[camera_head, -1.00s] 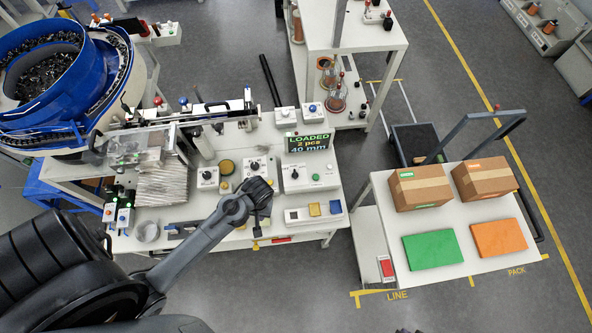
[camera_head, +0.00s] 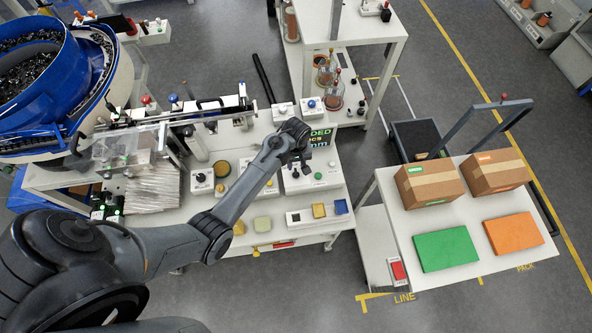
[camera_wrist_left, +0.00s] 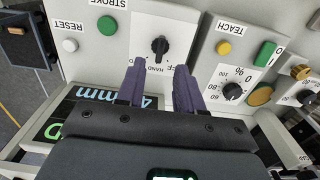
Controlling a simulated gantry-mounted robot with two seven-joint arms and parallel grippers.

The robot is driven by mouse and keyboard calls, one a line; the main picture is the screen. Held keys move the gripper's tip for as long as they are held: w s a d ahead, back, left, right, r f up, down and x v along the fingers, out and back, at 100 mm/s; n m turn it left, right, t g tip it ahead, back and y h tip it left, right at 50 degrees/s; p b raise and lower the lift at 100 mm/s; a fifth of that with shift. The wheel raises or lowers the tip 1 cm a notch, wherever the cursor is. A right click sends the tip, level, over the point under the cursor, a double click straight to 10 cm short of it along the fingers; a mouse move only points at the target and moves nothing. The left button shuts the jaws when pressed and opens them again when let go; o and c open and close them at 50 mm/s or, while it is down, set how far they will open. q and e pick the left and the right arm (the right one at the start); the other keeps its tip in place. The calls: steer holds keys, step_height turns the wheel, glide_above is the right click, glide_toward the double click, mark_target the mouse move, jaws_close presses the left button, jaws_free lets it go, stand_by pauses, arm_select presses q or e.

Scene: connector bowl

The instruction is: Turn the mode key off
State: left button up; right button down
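The mode key looks to be the black knob (camera_wrist_left: 160,46) on a white plate marked HAND and a partly covered word that ends in FF, in the left wrist view. The knob stands roughly lengthwise in that picture. My left gripper (camera_wrist_left: 157,72) is open, with its two dark fingers apart and pointing at the knob. The fingertips lie just short of the knob in the picture; I see no contact. In the head view my left gripper (camera_head: 299,146) is over the white control box (camera_head: 330,184) and partly covers it. My right gripper is not in view.
A RESET button (camera_wrist_left: 70,45), a STROKE button (camera_wrist_left: 107,25), a TEACH button (camera_wrist_left: 224,48) and a percent dial (camera_wrist_left: 232,91) sit close around the knob. Cartons (camera_head: 428,183) are on the right table.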

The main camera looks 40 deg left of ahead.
mark_target(296, 172)
arm_select(q)
steer(key=shift+f, duration=3)
jaws_close()
